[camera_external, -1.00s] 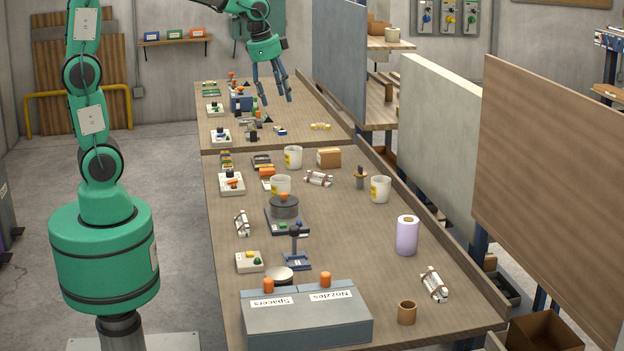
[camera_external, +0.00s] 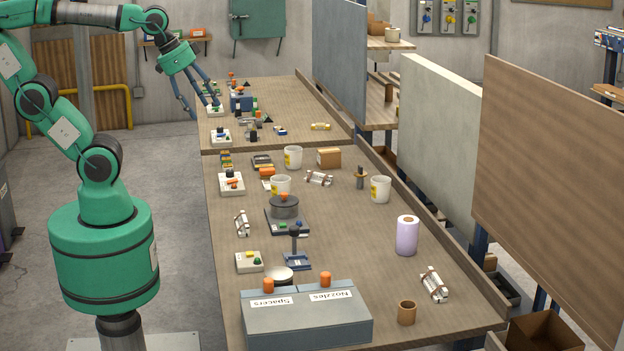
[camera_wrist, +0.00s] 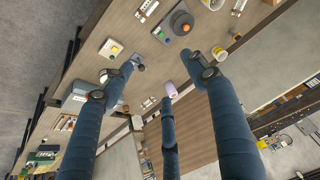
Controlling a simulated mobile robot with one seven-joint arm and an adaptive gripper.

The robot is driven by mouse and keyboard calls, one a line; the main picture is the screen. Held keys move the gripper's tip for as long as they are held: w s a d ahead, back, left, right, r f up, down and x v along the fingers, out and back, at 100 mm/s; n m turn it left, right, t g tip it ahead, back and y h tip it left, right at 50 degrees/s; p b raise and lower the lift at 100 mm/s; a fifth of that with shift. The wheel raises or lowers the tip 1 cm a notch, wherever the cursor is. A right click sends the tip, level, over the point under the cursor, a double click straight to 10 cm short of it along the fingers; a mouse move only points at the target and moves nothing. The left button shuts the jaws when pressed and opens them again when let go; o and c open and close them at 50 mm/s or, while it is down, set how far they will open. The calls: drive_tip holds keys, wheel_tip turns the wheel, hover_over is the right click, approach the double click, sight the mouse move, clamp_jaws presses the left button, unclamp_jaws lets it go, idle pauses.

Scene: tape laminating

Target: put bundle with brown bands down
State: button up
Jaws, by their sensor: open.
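Three small bundles of white pieces lie on the near table. One bundle (camera_external: 434,285) is at the front right, one (camera_external: 319,178) lies near the back beside a small brown box, and one (camera_external: 242,223) is near the left edge. Their bands look brown or dark, but they are too small to tell which is the brown-banded one. My gripper (camera_external: 206,110) is open and empty, in the air by the far table's left edge, away from all three bundles. Its spread fingers (camera_wrist: 158,82) hold nothing in the wrist view, where a white bundle (camera_wrist: 148,8) shows at the top.
A grey bin (camera_external: 306,318) labelled Spacers and Nozzles stands at the near table's front. Bare surface lies around the table's middle right.

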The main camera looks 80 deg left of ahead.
drive_tip(key=shift+s+d+f, duration=0.2)
drive_tip(key=shift+s+f, duration=0.05)
drive_tip(key=shift+s, duration=0.35)
drive_tip(key=shift+s+d+f, duration=0.15)
drive_tip(key=shift+s+f, duration=0.1)
drive_tip(key=shift+s, duration=0.3)
drive_tip(key=shift+o, duration=0.5)
idle(0.5)
drive_tip(key=w+a+f+n+g, duration=0.1)
drive_tip(key=w+f+n, duration=0.3)
drive_tip(key=f+n, duration=0.2)
drive_tip(key=w+a+f+n+g+p, duration=0.1)
drive_tip(key=w+f+n, duration=0.3)
drive_tip(key=f, duration=0.7)
drive_tip(key=w+a+f+n+g, duration=0.3)
drive_tip(key=w+f+n, duration=0.2)
drive_tip(key=f+n, duration=0.3)
drive_tip(key=shift+f+n+p, duration=0.2)
drive_tip(key=shift+n+p, duration=0.15)
drive_tip(key=shift+n, duration=0.05)
